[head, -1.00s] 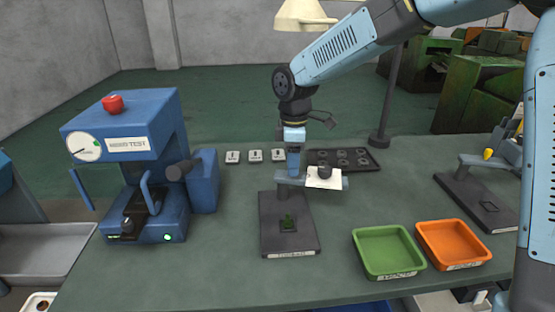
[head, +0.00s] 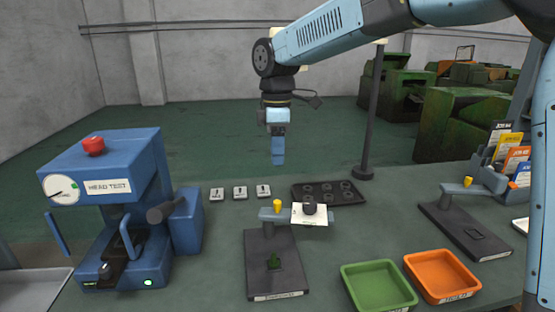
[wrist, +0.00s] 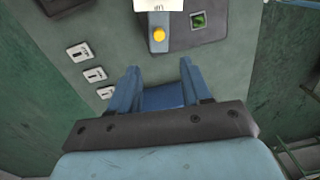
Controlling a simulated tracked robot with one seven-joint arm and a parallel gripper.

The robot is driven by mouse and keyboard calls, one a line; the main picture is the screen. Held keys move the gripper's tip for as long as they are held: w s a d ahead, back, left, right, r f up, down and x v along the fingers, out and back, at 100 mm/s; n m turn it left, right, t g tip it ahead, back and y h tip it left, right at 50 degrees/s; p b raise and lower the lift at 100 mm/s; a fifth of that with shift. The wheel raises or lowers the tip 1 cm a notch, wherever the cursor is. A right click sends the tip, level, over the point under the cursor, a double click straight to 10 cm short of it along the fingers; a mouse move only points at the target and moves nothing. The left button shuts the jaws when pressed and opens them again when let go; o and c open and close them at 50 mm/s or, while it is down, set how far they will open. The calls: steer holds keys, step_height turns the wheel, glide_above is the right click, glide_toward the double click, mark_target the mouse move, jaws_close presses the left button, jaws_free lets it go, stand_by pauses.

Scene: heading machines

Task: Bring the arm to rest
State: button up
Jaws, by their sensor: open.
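My gripper (head: 278,150) hangs from my blue arm, pointing down above the green bench, in the head view. In the wrist view its two blue fingers (wrist: 158,90) stand apart with nothing between them. Below it in the head view is a dark stand (head: 271,265) with a grey crossbar, a yellow knob (head: 277,205) and a white paper tag (head: 310,216) by a dark cylinder. The yellow knob also shows in the wrist view (wrist: 158,36), beyond the fingertips and apart from them.
A blue head-test machine (head: 110,200) stands at left. A green tray (head: 378,288) and an orange tray (head: 442,276) sit at front right. A dark lamp pole (head: 370,120) rises right of my gripper. A dark holed tray (head: 328,193) and another stand (head: 465,232) are on the bench.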

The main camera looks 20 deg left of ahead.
stand_by(0.3)
steer(key=s+d+r+m+t, duration=0.2)
steer(key=d+m, duration=0.3)
steer(key=d, duration=0.6)
steer(key=s+d+r+m+t, duration=0.15)
steer(key=d+m, duration=0.35)
steer(key=d, duration=0.7)
steer(key=s+d+f+m+t, duration=0.2)
steer(key=s+d+m, duration=0.9)
steer(key=s+d, duration=0.3)
steer(key=shift+d+f+m, duration=0.35)
steer(key=shift+d+m, duration=0.05)
steer(key=shift+d, duration=1.35)
steer(key=shift+t, duration=0.25)
steer(key=shift+c, duration=0.5)
